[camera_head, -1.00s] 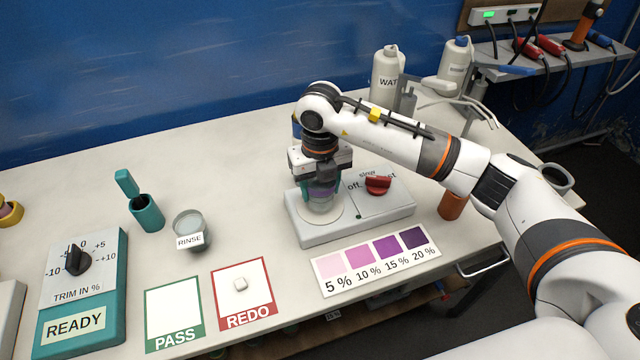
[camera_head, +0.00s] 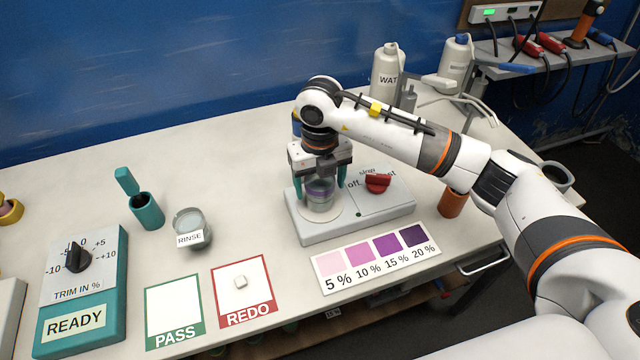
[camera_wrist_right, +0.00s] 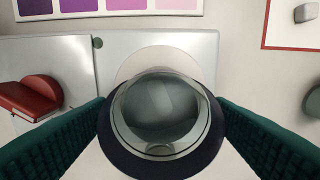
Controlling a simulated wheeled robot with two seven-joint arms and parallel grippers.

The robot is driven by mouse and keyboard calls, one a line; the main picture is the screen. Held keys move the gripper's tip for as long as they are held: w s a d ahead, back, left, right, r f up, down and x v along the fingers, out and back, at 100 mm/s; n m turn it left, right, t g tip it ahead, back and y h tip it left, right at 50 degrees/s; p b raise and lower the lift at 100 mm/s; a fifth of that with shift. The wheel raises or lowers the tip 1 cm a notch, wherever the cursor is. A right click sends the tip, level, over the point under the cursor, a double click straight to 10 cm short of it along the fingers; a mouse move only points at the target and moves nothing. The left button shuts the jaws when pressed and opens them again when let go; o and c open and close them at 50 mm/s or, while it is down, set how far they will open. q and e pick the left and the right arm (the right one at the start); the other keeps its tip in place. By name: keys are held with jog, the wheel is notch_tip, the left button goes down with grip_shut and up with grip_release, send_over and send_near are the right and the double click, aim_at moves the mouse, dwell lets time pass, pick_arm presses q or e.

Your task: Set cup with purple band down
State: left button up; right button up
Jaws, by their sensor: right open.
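The cup with the purple band (camera_head: 320,196) stands upright on the round white plate (camera_head: 335,213) of the grey stirrer (camera_head: 330,232). In the right wrist view the clear cup (camera_wrist_right: 160,112) shows from above, with a dark band around it. My right gripper (camera_head: 319,190) is open, with its teal fingers on either side of the cup and gaps between them and the cup. In the right wrist view the fingers (camera_wrist_right: 160,130) are spread apart around it. My left gripper is not in view.
A red knob (camera_head: 377,183) sits on the stirrer's right side. The colour chart (camera_head: 375,259) lies in front. The rinse cup (camera_head: 190,225) and teal holder (camera_head: 147,212) stand to the left. An orange-brown cup (camera_head: 451,203) stands to the right. Bare table lies behind the rinse cup.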

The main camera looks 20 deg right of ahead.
notch_tip(320, 180, up, 11)
jog(key=b, duration=0.1)
